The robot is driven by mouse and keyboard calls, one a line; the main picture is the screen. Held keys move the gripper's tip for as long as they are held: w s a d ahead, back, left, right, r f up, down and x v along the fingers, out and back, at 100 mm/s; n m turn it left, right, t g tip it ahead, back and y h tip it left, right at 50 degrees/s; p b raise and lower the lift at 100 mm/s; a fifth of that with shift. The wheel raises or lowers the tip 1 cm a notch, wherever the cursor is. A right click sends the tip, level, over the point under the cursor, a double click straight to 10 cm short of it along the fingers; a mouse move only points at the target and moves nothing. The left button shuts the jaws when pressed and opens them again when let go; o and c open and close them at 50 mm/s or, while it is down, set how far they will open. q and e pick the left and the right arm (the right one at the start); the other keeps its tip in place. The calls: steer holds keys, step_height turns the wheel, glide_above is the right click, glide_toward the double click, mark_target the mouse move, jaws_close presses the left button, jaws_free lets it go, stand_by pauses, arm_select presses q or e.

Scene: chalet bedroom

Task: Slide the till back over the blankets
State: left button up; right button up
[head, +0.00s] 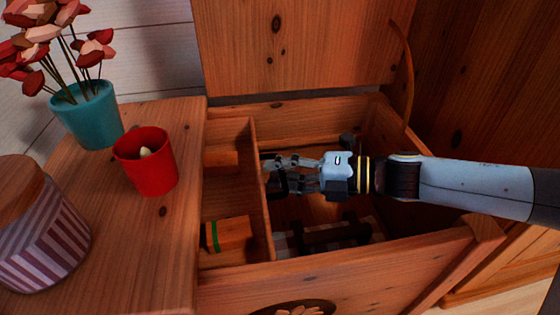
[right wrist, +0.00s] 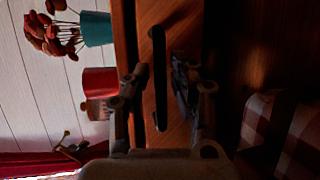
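The wooden till (head: 257,190) is at the left end of the open chest. It holds a wooden block with a green band (head: 228,234) and another wooden piece (head: 221,158). My right gripper (head: 272,174) reaches in from the right, its fingertips close to the till's right wall; contact is unclear. In the right wrist view the fingers (right wrist: 156,75) are apart, with a dark upright bar or slot (right wrist: 158,80) on the wood between them. Plaid blankets (head: 345,234) lie low in the chest, right of the till; they also show in the right wrist view (right wrist: 268,122). My left gripper is out of view.
The chest's lid (head: 295,45) stands open behind, with a curved stay (head: 408,70) at right. Left of the chest, a wooden top (head: 120,245) bears a red cup (head: 146,165), a teal flower pot (head: 90,115) and a striped jar (head: 40,240).

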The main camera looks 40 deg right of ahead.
steer(key=shift+o, duration=0.6)
steer(key=o, duration=0.9)
steer(key=r, duration=0.8)
steer(key=shift+w+r, duration=0.2)
steer(key=shift+r, duration=0.2)
steer(key=shift+c, duration=0.2)
steer(key=shift+s+a+r, duration=0.1)
steer(key=shift+r, duration=0.75)
steer(key=c, duration=0.9)
steer(key=shift+o, duration=0.2)
steer(key=shift+f, duration=0.1)
